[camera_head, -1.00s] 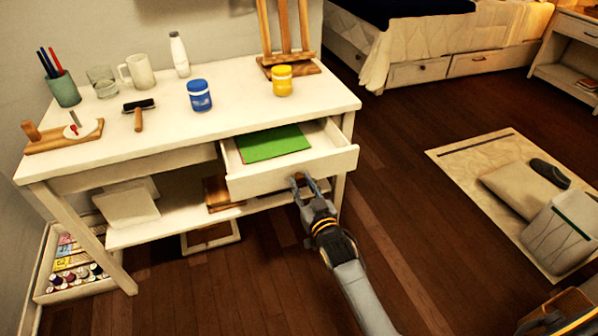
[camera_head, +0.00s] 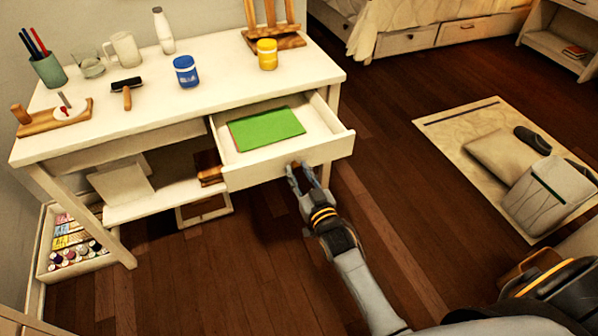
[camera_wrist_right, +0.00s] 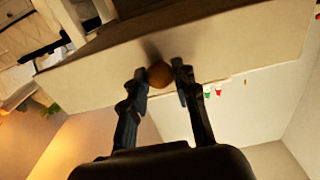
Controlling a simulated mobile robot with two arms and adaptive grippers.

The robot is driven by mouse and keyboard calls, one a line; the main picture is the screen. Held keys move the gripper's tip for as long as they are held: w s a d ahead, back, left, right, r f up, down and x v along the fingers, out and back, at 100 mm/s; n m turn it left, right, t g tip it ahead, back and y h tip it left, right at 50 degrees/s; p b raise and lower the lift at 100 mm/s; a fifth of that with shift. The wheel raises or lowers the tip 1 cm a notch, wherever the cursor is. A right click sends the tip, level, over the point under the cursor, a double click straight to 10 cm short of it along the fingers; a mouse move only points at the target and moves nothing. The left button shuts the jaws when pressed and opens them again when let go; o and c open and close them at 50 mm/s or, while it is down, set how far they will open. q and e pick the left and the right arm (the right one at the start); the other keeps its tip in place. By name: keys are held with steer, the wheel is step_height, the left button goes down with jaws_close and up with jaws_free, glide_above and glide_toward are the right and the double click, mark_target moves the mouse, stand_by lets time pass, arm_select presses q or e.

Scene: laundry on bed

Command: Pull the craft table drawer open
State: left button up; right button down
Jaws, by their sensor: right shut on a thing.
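The white craft table (camera_head: 110,128) stands at the left in the head view. Its drawer (camera_head: 285,166) is pulled out at the right part of the table, with a green sheet or book (camera_head: 267,130) lying inside. My right gripper (camera_head: 299,168) is at the middle of the drawer front. In the right wrist view, a round brown wooden knob (camera_wrist_right: 159,74) sits on the drawer front (camera_wrist_right: 240,60) between the fingers of my right gripper (camera_wrist_right: 160,77), which is shut on it. My left gripper is not in view.
A blue jar (camera_head: 186,72), a yellow jar (camera_head: 267,54), a mug (camera_head: 126,49) and a bottle (camera_head: 163,32) stand on the tabletop. The floor in front of the drawer is clear.

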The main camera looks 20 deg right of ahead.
steer(key=c, duration=1)
jaws_free()
steer(key=s, duration=1.2)
steer(key=shift+d, duration=0.2)
steer(key=shift+f, duration=0.1)
